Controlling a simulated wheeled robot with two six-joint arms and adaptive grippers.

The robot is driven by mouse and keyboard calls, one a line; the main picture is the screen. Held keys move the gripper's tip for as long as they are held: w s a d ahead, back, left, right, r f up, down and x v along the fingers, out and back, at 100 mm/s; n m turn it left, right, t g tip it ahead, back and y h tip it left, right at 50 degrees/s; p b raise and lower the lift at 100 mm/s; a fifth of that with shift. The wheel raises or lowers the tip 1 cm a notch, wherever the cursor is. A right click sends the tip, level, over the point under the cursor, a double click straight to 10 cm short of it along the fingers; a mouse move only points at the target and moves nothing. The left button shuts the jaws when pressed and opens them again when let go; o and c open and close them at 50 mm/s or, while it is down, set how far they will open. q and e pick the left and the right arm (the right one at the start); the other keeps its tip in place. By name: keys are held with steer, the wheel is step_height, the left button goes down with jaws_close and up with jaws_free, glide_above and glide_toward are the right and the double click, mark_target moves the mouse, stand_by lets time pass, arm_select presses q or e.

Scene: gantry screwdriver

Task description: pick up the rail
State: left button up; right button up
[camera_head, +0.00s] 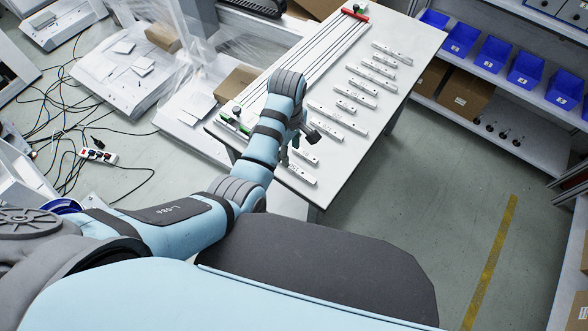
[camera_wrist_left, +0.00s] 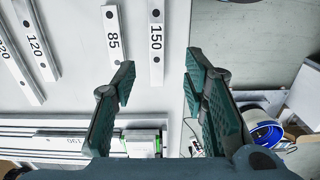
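Several white rails lie in a row on the table (camera_head: 362,135), among them one at the near end (camera_head: 296,172). In the left wrist view, a rail marked 150 (camera_wrist_left: 156,25) lies between and beyond my fingertips. A shorter rail marked 85 (camera_wrist_left: 113,32) lies to its left, and a rail marked 120 (camera_wrist_left: 36,42) farther left. My left gripper (camera_head: 299,139) hangs over the near part of the table; its fingers (camera_wrist_left: 161,76) are spread with nothing between them. My right gripper is out of view.
A long track (camera_head: 300,62) runs along the table's left side, with a green part (camera_head: 235,124) at its near end and a red part (camera_head: 355,14) at its far end. Blue bins (camera_head: 461,39) stand on shelves at right. Cables (camera_head: 62,120) clutter the left floor.

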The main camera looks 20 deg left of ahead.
mark_target(292, 166)
arm_select(q)
steer(key=f, duration=0.2)
steer(key=f+b, duration=0.1)
steer(key=f, duration=0.2)
steer(key=d+f+b, duration=0.1)
steer(key=f, duration=0.1)
steer(key=shift+f, duration=0.3)
steer(key=shift+c, duration=0.2)
steer(key=shift+r, duration=0.1)
jaws_close()
